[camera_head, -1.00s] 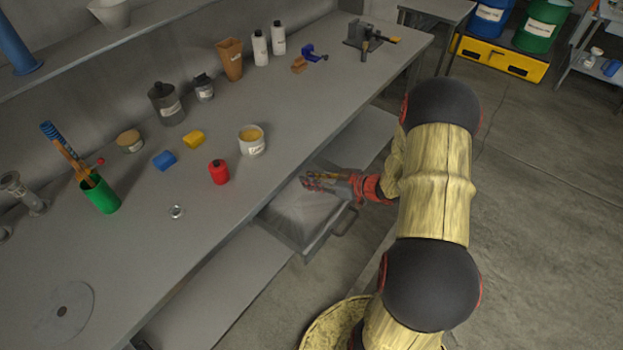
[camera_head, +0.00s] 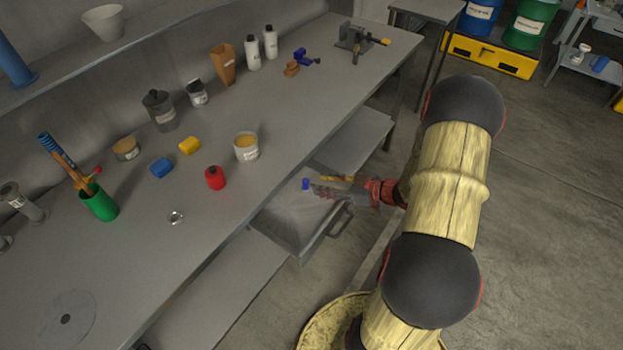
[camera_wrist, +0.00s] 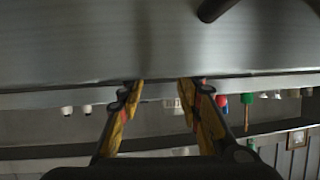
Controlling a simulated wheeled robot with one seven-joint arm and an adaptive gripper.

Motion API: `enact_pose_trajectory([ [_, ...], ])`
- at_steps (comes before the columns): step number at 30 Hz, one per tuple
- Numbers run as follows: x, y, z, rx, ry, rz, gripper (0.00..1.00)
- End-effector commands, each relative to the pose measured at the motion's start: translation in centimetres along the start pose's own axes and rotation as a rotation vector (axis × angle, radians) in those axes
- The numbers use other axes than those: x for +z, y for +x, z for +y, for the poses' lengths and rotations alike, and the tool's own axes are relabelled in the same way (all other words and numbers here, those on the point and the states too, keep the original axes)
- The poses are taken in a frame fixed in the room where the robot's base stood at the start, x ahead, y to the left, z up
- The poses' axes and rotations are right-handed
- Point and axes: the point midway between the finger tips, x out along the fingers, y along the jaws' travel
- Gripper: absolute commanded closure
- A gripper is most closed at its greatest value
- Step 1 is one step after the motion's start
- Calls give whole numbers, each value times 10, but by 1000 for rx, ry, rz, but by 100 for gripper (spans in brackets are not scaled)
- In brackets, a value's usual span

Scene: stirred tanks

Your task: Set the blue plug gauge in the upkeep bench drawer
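A small blue piece (camera_head: 305,184), which looks like the blue plug gauge, shows just beyond my fingertips in the head view. It appears to lie in the far right part of the upkeep bench drawer (camera_head: 281,230), which is pulled out below the bench top. My gripper (camera_head: 320,186) is over the drawer with its two fingers apart. In the wrist view my gripper (camera_wrist: 161,84) is open, with nothing between the fingers. The blue piece does not show there. Part of the drawer is hidden by my gripper.
The bench top (camera_head: 215,225) holds a blue block (camera_head: 162,167), a yellow block (camera_head: 189,146), a red container (camera_head: 215,178), a labelled tub (camera_head: 246,147) and a green cup with tools (camera_head: 101,205). A lower shelf (camera_head: 354,139) lies behind the drawer.

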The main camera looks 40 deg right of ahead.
Motion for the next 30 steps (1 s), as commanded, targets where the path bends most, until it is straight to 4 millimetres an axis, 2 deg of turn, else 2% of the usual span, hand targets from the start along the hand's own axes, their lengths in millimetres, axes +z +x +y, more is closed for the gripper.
enact_pose_trajectory([
  [1, -3, -12, 1, 4, 1, 0, 65],
  [6, -1, -36, 0, 2, 1, 0, 65],
  [11, -2, -46, 1, 4, -4, -5, 65],
  [14, -12, -43, 13, 41, -38, -41, 65],
  [17, -38, -35, 39, 137, -108, -125, 65],
  [20, -87, -31, 68, 290, -184, -232, 65],
  [21, -110, -32, 75, 356, -204, -270, 65],
  [23, -142, -38, 80, 448, -220, -320, 65],
  [24, -164, -43, 78, 506, -220, -348, 65],
  [26, -193, -53, 70, 581, -207, -384, 65],
  [27, -211, -61, 60, 624, -189, -404, 65],
  [29, -233, -73, 39, 675, -149, -433, 65],
  [30, -245, -82, 21, 699, -116, -449, 65],
])
